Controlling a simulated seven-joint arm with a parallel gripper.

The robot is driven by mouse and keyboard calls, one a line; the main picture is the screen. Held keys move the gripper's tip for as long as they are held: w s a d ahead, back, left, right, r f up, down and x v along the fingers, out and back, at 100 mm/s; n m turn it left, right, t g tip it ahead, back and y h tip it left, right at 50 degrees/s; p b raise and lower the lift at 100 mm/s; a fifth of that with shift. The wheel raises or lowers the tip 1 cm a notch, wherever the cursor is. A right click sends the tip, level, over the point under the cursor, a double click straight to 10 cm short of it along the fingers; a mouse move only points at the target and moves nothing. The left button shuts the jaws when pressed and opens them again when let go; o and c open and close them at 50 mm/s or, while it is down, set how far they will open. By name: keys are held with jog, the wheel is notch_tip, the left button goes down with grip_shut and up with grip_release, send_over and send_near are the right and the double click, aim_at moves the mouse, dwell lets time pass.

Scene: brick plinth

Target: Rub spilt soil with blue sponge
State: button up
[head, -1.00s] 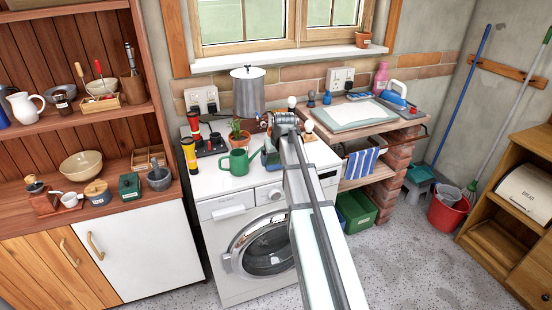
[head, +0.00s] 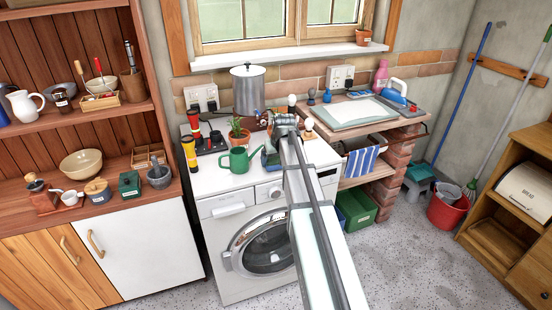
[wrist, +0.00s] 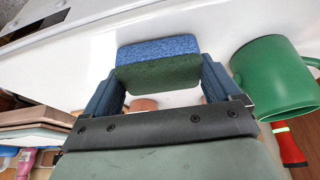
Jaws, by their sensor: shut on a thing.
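The sponge (wrist: 158,62) is blue with a dark green layer. In the wrist view it sits between the two blue fingers of my gripper (wrist: 160,82), which is shut on it. The sponge is over the white top of the washing machine (wrist: 215,30), and I cannot tell whether it touches. In the head view my gripper (head: 271,157) is at the right part of the machine top, partly hidden by my arm. I cannot make out any spilt soil; the arm and sponge hide part of the top.
Torches (head: 189,153), a metal urn (head: 248,90) and light bulbs (head: 308,125) also crowd the machine top. Its front left is clear.

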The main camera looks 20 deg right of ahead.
jog(key=shift+f, duration=0.4)
jog(key=shift+w, duration=0.15)
jog(key=shift+w+f, duration=0.1)
jog(key=shift+w, duration=3.45)
jog(key=shift+w, duration=1.75)
jog(key=shift+s, duration=3.75)
jog(key=shift+s+a, duration=0.1)
jog(key=shift+s, duration=1.7)
